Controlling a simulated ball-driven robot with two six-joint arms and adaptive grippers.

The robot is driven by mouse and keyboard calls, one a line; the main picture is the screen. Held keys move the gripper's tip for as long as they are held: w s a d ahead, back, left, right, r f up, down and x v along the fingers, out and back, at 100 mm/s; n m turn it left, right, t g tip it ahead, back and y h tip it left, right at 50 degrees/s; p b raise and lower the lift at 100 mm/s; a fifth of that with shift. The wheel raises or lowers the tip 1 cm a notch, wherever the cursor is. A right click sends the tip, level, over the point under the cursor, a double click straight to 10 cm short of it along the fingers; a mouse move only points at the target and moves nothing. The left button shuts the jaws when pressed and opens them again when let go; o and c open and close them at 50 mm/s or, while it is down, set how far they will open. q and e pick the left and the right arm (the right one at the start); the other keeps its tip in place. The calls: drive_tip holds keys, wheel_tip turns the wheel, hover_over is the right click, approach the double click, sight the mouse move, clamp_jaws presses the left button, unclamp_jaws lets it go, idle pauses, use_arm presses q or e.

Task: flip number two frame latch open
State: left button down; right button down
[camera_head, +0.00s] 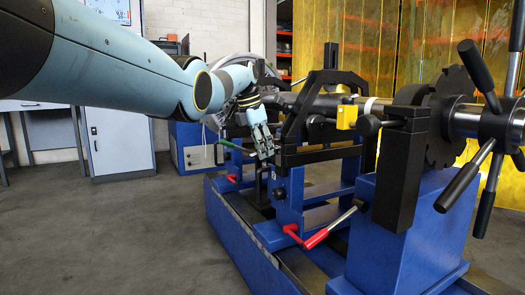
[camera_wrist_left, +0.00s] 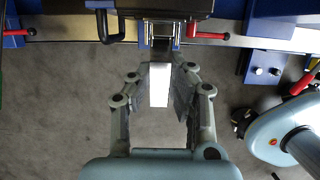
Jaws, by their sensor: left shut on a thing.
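The black frame (camera_head: 320,157) stands on a blue pedestal around the rotor shaft in the head view. My left gripper (camera_head: 264,150) reaches in from the left, pointing down at the near left side of this frame. In the left wrist view its two fingers (camera_wrist_left: 160,68) close around a pale, flat latch tab (camera_wrist_left: 158,86) that sticks out from the dark frame edge. In the head view the fingers hide most of the latch. I cannot read a frame number.
A red-gripped lever (camera_head: 317,238) sticks out from the pedestal below. A toothed black disc (camera_head: 445,117) and a spoked hub (camera_head: 500,125) stand at right. A yellow block (camera_head: 347,116) sits by the shaft. The grey floor (camera_head: 120,240) at left is clear.

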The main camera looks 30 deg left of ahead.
sight(252, 155)
use_arm(q)
drive_tip(key=c, duration=1.2)
unclamp_jaws()
drive_tip(key=v, duration=1.2)
drive_tip(key=shift+f, duration=0.1)
